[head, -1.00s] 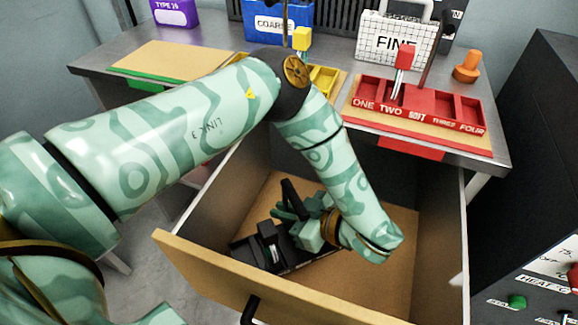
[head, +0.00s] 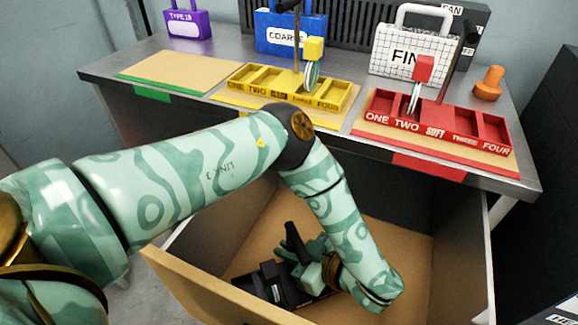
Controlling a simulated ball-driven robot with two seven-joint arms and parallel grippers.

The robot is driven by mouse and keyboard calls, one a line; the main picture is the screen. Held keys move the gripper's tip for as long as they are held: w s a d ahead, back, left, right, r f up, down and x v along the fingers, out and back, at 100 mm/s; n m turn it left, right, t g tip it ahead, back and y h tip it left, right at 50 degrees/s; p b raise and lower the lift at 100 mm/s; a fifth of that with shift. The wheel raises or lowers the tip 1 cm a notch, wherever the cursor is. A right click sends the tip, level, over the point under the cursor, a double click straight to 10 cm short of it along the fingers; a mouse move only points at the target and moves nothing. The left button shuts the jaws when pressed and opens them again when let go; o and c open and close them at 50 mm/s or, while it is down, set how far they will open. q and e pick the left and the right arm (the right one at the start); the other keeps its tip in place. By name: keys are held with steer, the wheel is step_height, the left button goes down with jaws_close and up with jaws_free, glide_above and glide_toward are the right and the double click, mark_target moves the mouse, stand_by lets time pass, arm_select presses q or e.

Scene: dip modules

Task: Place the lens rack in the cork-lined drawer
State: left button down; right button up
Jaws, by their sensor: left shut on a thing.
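The black lens rack (head: 268,287) is inside the open cork-lined drawer (head: 405,240), low down toward its front left. It looks tilted, and I cannot tell whether it rests on the cork. The gripper and wrist hide part of the rack. My right gripper is not in view.
On the metal bench behind stand a yellow tray (head: 262,88) and a red tray (head: 484,138), each with a tool upright in it. A bare cork mat (head: 175,72) lies at left. An orange knob (head: 489,84) stands at right. The drawer's right side is clear.

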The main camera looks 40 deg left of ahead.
arm_select(q)
steer(key=c, duration=1.9)
jaws_free()
steer(key=shift+f, duration=0.15)
steer(key=o, duration=0.4)
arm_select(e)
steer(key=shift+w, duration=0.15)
